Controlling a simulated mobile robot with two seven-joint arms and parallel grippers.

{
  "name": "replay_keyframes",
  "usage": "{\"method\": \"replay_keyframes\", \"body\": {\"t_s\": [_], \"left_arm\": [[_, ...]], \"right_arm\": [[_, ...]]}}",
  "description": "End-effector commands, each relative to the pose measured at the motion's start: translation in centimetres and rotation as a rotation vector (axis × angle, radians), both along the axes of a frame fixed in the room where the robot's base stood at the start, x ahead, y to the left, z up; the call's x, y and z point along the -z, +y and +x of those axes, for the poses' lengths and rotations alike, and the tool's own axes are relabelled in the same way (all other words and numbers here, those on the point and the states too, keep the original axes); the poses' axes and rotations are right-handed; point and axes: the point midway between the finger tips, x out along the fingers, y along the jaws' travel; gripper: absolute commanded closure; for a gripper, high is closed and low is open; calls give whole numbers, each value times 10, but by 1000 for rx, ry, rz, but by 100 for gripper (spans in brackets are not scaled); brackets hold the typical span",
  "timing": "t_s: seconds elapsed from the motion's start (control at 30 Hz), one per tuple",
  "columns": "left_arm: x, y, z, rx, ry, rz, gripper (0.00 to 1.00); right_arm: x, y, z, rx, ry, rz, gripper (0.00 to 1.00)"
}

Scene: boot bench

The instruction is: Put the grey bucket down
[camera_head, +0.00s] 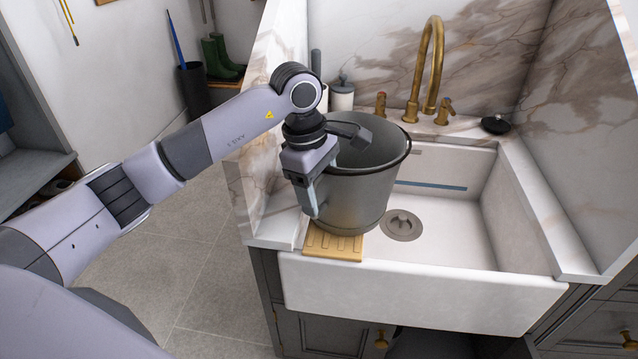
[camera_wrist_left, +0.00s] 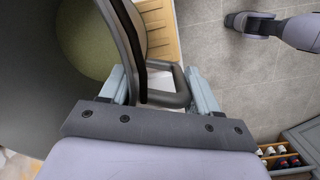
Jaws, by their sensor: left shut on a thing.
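The grey bucket (camera_head: 372,195) is in the head view, upright at the left end of the white sink (camera_head: 425,296). Its base overlaps the back of a slatted wooden board (camera_head: 332,248); I cannot tell whether they touch. My left gripper (camera_head: 316,180) is at the bucket's left side, shut on its dark handle. In the left wrist view, the handle (camera_wrist_left: 168,98) lies between the two fingers (camera_wrist_left: 160,88), the bucket's curved wall (camera_wrist_left: 30,90) fills the left and the board (camera_wrist_left: 162,32) shows beyond. My right gripper is not in view.
A brass tap (camera_head: 429,70) stands behind the sink, with a drain (camera_head: 401,225) in the basin. A marble side wall (camera_head: 250,165) rises left of the bucket. A lidded jar (camera_head: 342,95) and a black round object (camera_head: 495,124) stand at the back. The basin's right part is clear.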

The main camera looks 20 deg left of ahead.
Motion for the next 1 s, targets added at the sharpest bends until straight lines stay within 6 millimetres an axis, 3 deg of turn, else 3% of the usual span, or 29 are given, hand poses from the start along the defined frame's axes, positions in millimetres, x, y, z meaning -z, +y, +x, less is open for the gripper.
{"method": "replay_keyframes", "body": {"t_s": [0.13,0.17,0.2,0.23,0.63,1.0], "left_arm": [[-2,-1,2,0,-12,-4,100],[2,0,0,0,0,0,32],[1,0,0,0,0,0,19],[1,0,0,0,0,0,13],[-5,1,0,0,-2,0,13],[-79,12,-4,-1,-5,-1,13]], "right_arm": [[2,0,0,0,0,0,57],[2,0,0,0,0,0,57],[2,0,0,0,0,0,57],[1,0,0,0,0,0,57],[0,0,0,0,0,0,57],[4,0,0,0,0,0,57]]}}
